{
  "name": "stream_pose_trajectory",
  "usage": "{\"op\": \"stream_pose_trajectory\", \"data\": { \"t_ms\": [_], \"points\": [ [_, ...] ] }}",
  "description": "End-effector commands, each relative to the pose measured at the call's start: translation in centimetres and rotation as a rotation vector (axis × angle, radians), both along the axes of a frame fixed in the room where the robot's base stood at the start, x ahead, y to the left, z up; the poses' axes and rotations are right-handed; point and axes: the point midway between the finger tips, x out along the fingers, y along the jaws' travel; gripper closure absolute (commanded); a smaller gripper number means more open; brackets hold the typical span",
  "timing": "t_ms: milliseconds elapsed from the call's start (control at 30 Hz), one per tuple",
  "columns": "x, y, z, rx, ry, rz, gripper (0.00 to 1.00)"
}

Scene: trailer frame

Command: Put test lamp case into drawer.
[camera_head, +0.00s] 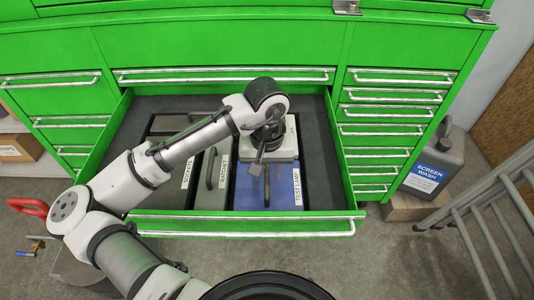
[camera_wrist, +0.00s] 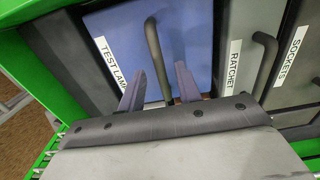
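The blue test lamp case (camera_head: 283,187), labelled TEST LAMP, lies inside the open green drawer (camera_head: 200,226), at the right of the other cases. It also shows in the wrist view (camera_wrist: 198,35), with its dark bar handle (camera_wrist: 154,47) on top. My gripper (camera_head: 260,168) is over this case and hides part of it in the head view. In the wrist view my gripper (camera_wrist: 160,85) has its two fingers apart, one on each side of the handle's near end, with visible gaps. I cannot tell how far the fingertips reach down.
A ratchet case (camera_head: 213,180) and a sockets case (camera_head: 172,185) lie left of it in the drawer. The dark drawer floor is bare at right (camera_head: 318,165). A screen wash jug (camera_head: 434,165) and a metal ladder (camera_head: 480,215) stand right of the cabinet.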

Motion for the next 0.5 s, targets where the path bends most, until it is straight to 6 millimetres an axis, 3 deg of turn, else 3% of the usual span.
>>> {"op": "stream_pose_trajectory", "data": {
  "t_ms": [300, 500],
  "points": [
    [0.0, -0.1, 6.5, -0.001, -0.003, -0.001, 0.66],
    [0.0, 0.0, 8.5, 0.000, -0.001, 0.000, 0.66]
  ]
}}
